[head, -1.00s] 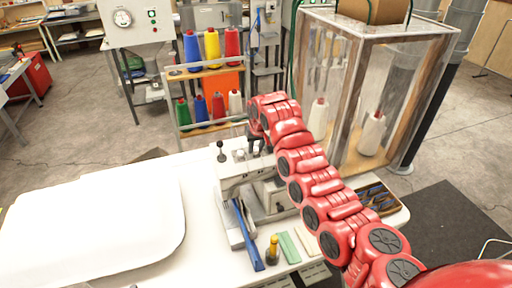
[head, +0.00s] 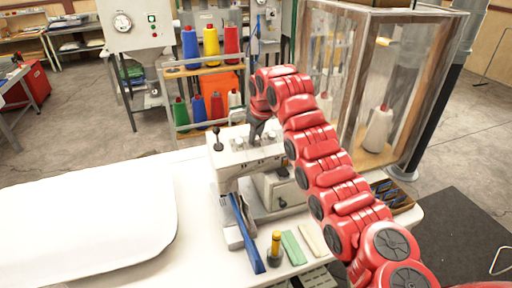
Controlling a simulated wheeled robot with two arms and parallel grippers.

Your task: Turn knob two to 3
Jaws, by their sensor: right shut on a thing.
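The white sewing machine (head: 246,158) stands on the white table, with a row of small knobs along its top. A light knob (head: 238,144) shows to the left of my right gripper. My right gripper (head: 254,138) reaches down onto the machine's top from behind my red arm. It is shut on a knob there, which its fingers mostly hide. The knob numbers and dial marks are too small to read. My left gripper is out of view.
A black-topped lever (head: 216,131) stands at the machine's left end. A clear-walled cabinet (head: 385,90) stands behind right.

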